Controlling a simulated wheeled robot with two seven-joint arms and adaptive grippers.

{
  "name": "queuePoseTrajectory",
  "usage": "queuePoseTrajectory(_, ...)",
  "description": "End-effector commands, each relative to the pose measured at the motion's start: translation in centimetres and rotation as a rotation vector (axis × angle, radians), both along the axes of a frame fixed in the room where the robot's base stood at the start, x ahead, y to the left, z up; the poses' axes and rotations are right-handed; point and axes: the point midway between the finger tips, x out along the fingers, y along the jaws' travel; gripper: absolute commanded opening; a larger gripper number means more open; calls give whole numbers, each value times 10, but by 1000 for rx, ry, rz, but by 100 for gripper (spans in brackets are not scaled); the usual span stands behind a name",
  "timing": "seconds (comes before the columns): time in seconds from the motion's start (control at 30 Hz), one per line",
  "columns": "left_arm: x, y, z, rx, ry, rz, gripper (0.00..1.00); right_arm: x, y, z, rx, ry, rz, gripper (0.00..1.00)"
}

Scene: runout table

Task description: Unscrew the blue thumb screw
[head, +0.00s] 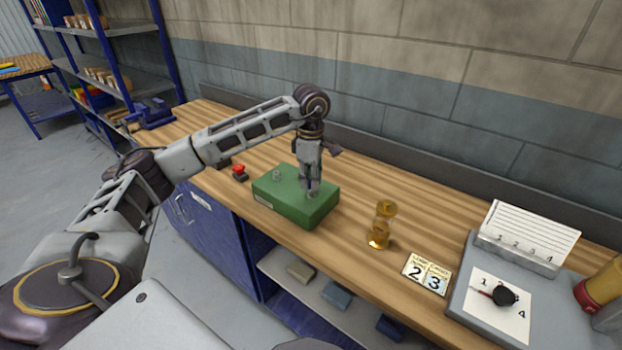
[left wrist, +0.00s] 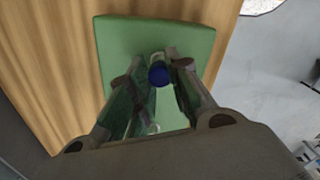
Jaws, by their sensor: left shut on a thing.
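A green block (head: 290,209) sits on the wooden workbench, and it also shows in the left wrist view (left wrist: 120,40). The blue thumb screw (left wrist: 159,74) is on the block, between my left gripper's fingers in the left wrist view. A small grey screw or knob (head: 277,174) stands on the left part of the block. My right gripper is not in view.
A small red-topped object (head: 239,172) stands left of the block. A grey stand (head: 487,322) with a white sheet fills the right end. The bench has a wall behind it.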

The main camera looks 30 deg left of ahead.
Motion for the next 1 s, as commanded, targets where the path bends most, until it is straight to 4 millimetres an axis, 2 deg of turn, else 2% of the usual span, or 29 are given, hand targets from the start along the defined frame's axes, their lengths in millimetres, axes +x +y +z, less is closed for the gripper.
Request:
queuePoseTrajectory(0.47,0,-1,0,-1,0,257,0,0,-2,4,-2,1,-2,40)
queuePoseTrajectory(1.0,0,-1,1,-3,-1,306,0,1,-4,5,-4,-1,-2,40)
